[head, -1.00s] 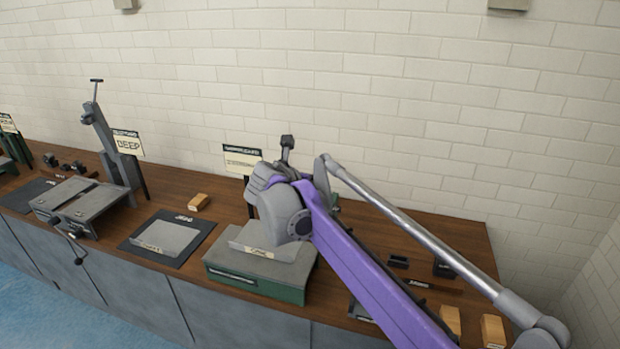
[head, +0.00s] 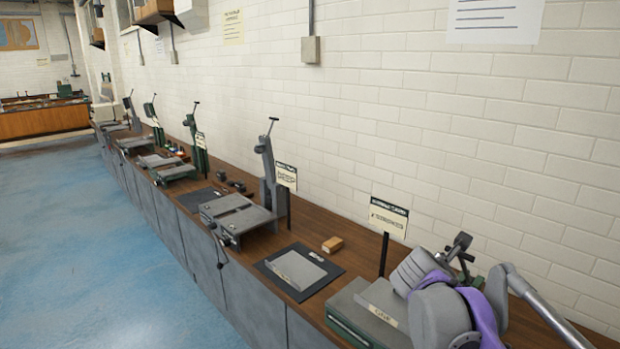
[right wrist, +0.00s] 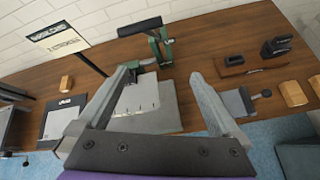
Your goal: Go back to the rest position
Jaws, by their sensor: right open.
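My right gripper (right wrist: 163,75) is open in the right wrist view, with its two grey fingers spread wide and nothing between them. It hangs over a grey plate (right wrist: 168,118) carrying a lighter grey sheet (right wrist: 138,97). In the head view my right arm, purple and grey, comes in from the lower right. Its grey wrist (head: 440,312) is over the near workstation and the fingertips are hidden. My left gripper is in neither view.
The wooden bench (head: 370,272) runs along a white brick wall. A sign (head: 388,217), green clamp (right wrist: 160,45), dark mat (head: 272,266) and wooden block (head: 332,244) stand near the arm. Black tools (right wrist: 276,47) lie right in the wrist view. Blue floor (head: 90,250) is clear at left.

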